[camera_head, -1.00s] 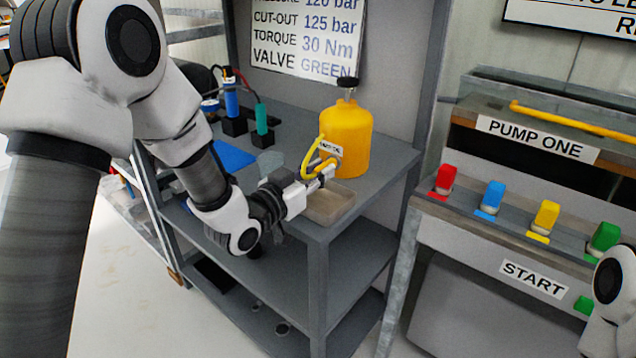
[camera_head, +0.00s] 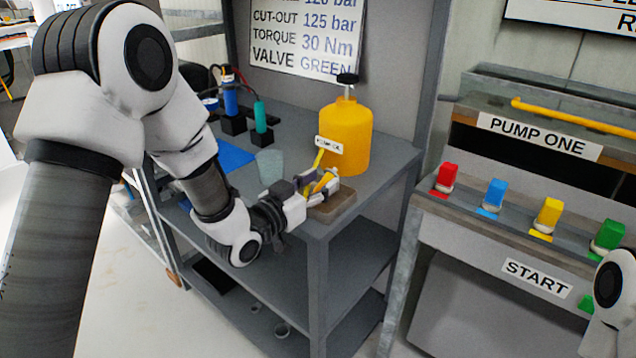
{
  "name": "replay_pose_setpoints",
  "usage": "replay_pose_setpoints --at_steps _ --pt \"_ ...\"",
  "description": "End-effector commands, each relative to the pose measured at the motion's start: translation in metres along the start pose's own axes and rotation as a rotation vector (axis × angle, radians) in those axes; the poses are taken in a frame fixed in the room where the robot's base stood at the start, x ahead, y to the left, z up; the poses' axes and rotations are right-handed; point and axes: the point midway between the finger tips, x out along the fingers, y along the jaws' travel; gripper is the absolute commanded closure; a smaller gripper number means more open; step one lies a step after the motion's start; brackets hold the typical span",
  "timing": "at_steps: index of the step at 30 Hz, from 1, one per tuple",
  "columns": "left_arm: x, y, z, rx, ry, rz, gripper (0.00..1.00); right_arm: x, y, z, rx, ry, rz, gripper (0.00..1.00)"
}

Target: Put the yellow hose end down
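The yellow jug (camera_head: 346,135) with a black cap stands upright on the grey bench. Its yellow hose (camera_head: 318,159) comes down beside the white label toward my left gripper. The yellow hose end (camera_head: 324,182) shows between the fingers of my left gripper (camera_head: 322,186), low over the small shallow tray (camera_head: 335,209) at the bench's front corner. The fingers look spread apart around it. Whether the hose end touches the tray is hidden by the fingers. My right gripper is out of view; only part of my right arm shows at the right edge.
A clear cup (camera_head: 270,166) stands just left of my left gripper. Behind it are a blue mat (camera_head: 232,157) and blue and green cylinders in black stands. To the right, the pump panel (camera_head: 480,215) carries red, blue, yellow and green valves.

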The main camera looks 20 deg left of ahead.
Motion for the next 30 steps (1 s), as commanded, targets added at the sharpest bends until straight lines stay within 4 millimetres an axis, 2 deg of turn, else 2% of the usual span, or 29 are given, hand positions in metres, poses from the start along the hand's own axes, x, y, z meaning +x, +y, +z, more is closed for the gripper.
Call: replay_pose_setpoints --at_steps 5,8,10,11,20,22,24,30 --pt "0.000 0.000 0.000 0.000 0.000 0.000 0.54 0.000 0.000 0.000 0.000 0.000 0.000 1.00" --pt "0.000 0.000 -0.007 0.000 0.000 0.000 0.54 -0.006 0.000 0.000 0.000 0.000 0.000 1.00" --pt "0.000 0.000 -0.018 0.000 0.000 0.000 0.54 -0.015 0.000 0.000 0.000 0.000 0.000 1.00" --pt "-0.004 -0.001 -0.015 -0.003 -0.002 -0.002 0.54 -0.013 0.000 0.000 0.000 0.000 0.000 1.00" --pt "-0.088 -0.001 -0.013 -0.012 0.000 -0.005 0.54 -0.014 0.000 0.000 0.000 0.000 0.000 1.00" --pt "-0.095 0.000 -0.023 -0.004 -0.007 0.002 0.54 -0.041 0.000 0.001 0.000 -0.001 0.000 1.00" --pt "-0.099 0.000 -0.023 -0.003 -0.009 0.005 0.54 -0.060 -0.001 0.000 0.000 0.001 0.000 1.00" --pt "-0.114 0.000 -0.019 -0.001 -0.005 0.003 0.54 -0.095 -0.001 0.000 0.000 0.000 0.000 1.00"
